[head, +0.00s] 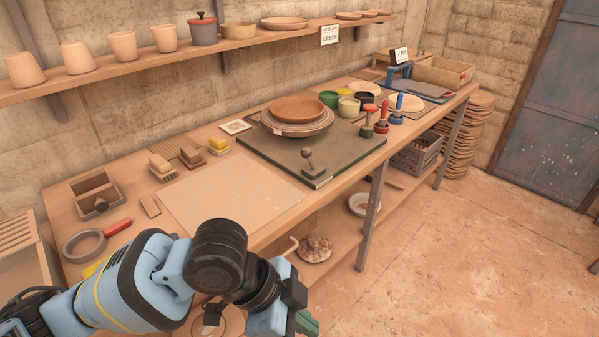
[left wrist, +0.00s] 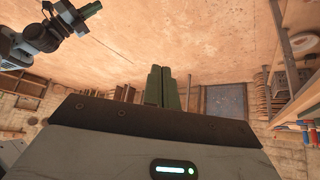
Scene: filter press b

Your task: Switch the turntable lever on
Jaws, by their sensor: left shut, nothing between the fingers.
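The turntable lever (head: 308,157) is a short dark stick with a round knob, standing near the front corner of the turntable's dark green base (head: 270,160). It looks nearly upright. The round turntable (head: 297,128) sits behind it with a terracotta dish (head: 298,109) on top. My left gripper (head: 303,322) is in front of the bench, low in the picture and well apart from the lever. In the left wrist view its green fingers (left wrist: 160,88) are together and empty. Part of my other arm (left wrist: 45,38) shows there; its jaw state is unclear.
A pale board (head: 230,193) lies left of the base. Red and blue handled tools (head: 381,118) and glaze pots (head: 348,106) stand behind and right of the lever. A shelf with pots (head: 165,40) runs above.

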